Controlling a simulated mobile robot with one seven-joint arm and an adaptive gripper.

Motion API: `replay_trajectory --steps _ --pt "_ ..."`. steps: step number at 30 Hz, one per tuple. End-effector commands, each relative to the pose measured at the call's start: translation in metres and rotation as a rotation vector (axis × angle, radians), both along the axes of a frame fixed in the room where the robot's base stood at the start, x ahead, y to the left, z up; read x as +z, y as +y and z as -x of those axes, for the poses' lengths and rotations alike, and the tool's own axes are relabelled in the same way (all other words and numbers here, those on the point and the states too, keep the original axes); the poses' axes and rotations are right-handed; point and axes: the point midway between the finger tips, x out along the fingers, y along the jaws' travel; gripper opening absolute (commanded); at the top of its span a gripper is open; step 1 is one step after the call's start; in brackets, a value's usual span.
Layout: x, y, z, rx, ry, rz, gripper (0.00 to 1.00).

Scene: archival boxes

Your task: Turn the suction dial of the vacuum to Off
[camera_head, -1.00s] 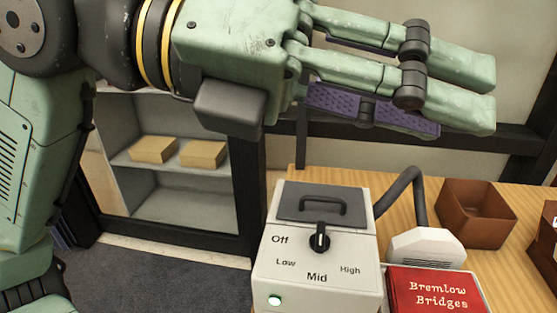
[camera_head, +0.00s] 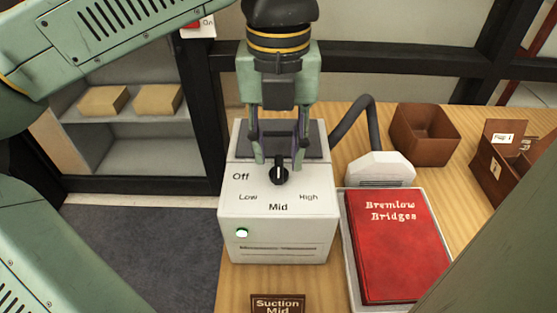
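The vacuum (camera_head: 277,240) is a white box on the wooden table, with a grey handled lid, a small lit green light (camera_head: 241,233) and a hose. Its black suction dial (camera_head: 279,175) is on the sloped front, among the printed labels Off at left, Low, Mid below and High at right. The dial's white mark is small, but a brown plate (camera_head: 277,305) in front reads "Suction Mid". My gripper (camera_head: 279,163) points down over the vacuum, open. Its two fingertips are apart, at either side of the dial's upper part; I cannot tell whether they touch it.
A red book (camera_head: 397,250) labelled "Bremlow Bridges" lies in a pale tray right of the vacuum. The hose (camera_head: 352,118) runs to a white nozzle (camera_head: 380,170) behind the book. A brown open box (camera_head: 424,140) and a brown divided holder (camera_head: 510,160) stand further right.

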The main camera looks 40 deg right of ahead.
Motion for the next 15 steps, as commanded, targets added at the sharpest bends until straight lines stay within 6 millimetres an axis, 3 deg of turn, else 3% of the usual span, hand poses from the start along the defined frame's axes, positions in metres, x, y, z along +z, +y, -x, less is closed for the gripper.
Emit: replay_trajectory --steps 6,15 --pt "-0.031 0.0 0.0 -0.002 0.002 0.001 0.32" --pt "-0.043 0.0 0.001 -0.002 0.001 0.002 0.32"
